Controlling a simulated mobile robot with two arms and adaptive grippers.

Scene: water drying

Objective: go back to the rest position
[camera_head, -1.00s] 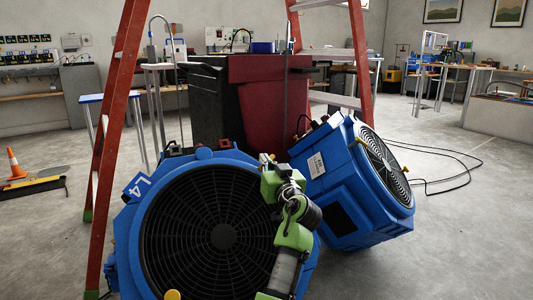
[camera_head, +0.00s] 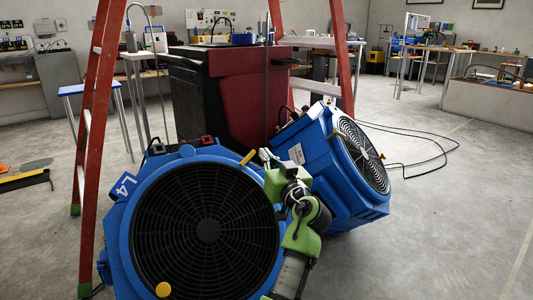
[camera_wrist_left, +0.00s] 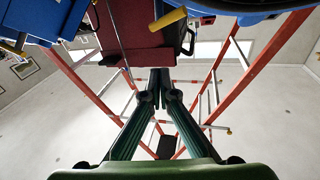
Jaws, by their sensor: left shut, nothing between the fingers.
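My left arm, green and grey, rises from the bottom of the head view, in front of the gap between two blue fans. My left gripper (camera_head: 265,157) is at its upper end, small and partly hidden by the wrist. In the left wrist view its two dark green fingers (camera_wrist_left: 160,78) meet at the tips with nothing between them. The near blue fan (camera_head: 134,232), marked L4, is left of the arm. The other blue fan (camera_head: 318,178) stands tilted behind and right of it. My right gripper is in neither view.
A red stepladder (camera_head: 97,110) straddles the area behind the fans. A black and red cabinet (camera_head: 195,98) stands between its legs. A yellow handle (camera_head: 249,157) sticks up by the gripper. Black cables (camera_head: 430,160) lie at right. The floor (camera_head: 455,225) is clear at front right.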

